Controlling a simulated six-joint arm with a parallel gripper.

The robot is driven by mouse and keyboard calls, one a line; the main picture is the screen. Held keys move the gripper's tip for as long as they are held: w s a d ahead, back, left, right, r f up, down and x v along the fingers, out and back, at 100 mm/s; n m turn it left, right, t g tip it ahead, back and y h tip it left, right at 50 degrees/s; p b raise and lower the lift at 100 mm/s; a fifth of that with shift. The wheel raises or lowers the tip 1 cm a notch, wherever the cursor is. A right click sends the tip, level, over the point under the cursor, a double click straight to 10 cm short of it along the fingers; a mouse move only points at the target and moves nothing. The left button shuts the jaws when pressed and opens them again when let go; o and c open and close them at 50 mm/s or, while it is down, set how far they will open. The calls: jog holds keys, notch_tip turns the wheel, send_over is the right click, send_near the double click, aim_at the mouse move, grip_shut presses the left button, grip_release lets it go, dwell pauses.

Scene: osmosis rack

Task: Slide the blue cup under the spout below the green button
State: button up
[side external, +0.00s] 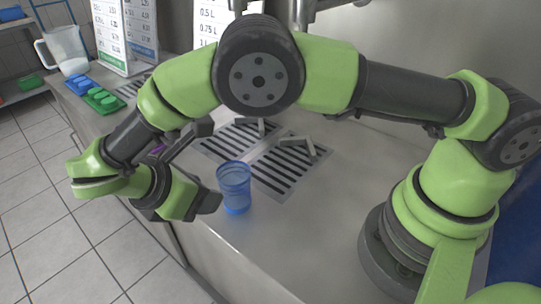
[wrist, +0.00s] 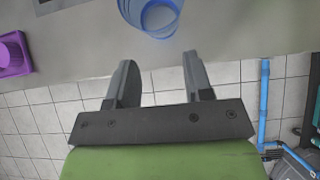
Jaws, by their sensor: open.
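The blue translucent cup (side external: 234,187) stands upright on the steel counter, in front of the slotted drip grates. It also shows at the top of the wrist view (wrist: 150,14), cut off by the frame edge, just beyond my fingertips. My gripper (side external: 209,165) is open and empty, just left of the cup, with its fingers pointing toward it. In the wrist view my two fingers (wrist: 158,62) are apart with nothing between them. A green button block (side external: 104,101) sits at the counter's left edge. Metal spouts (side external: 302,16) show at the top, partly cut off and hidden by my arm.
A blue button block (side external: 77,86) sits beside the green one. Drip grates (side external: 290,166) with grey bars on them lie behind the cup. A purple block (wrist: 14,54) is at the counter edge. A pitcher (side external: 66,50) and volume signs (side external: 126,35) stand at the back left.

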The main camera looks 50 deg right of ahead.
jog(key=shift+d+f, duration=0.15)
jog(key=shift+f, duration=1)
jog(key=shift+d+f, duration=0.2)
jog(key=shift+f, duration=1)
jog(key=shift+d+f, duration=0.15)
jog(key=shift+f, duration=1)
jog(key=shift+d, duration=10.75)
jog(key=shift+a, duration=2.6)
jog(key=a+r, duration=0.3)
jog(key=r, duration=0.4)
jog(key=shift+r, duration=0.1)
